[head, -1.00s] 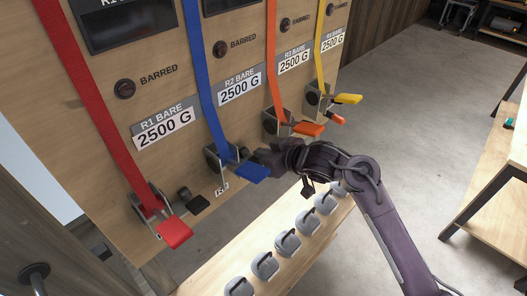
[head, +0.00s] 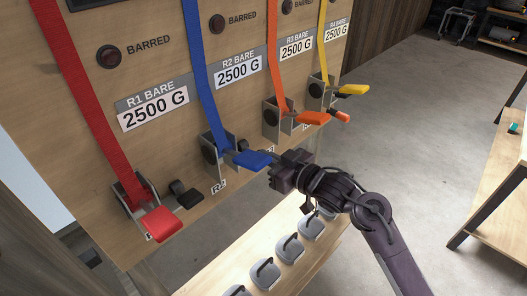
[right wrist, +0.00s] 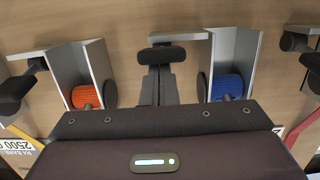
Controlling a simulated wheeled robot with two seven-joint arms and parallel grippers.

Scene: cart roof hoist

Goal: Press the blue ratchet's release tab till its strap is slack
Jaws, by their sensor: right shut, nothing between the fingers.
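The blue ratchet (head: 218,147) is mounted low on the wooden panel, with a blue handle (head: 250,159) sticking out. Its blue strap (head: 204,80) runs straight up and looks taut. In the right wrist view its blue spool (right wrist: 230,86) sits in a grey bracket at right. A black release tab (right wrist: 162,54) shows to the left of that bracket. My right gripper (head: 278,172) is shut and empty, just right of the blue handle. In the wrist view its fingers (right wrist: 158,84) point at the tab; I cannot tell whether they touch it. My left gripper is not in view.
Red (head: 135,195), orange (head: 282,115) and yellow (head: 325,88) ratchets flank the blue one. The orange spool (right wrist: 87,96) is close left of my fingers in the wrist view. A bench with several grey weights (head: 290,247) lies below. The R2 sign (head: 240,70) reads 2500 G.

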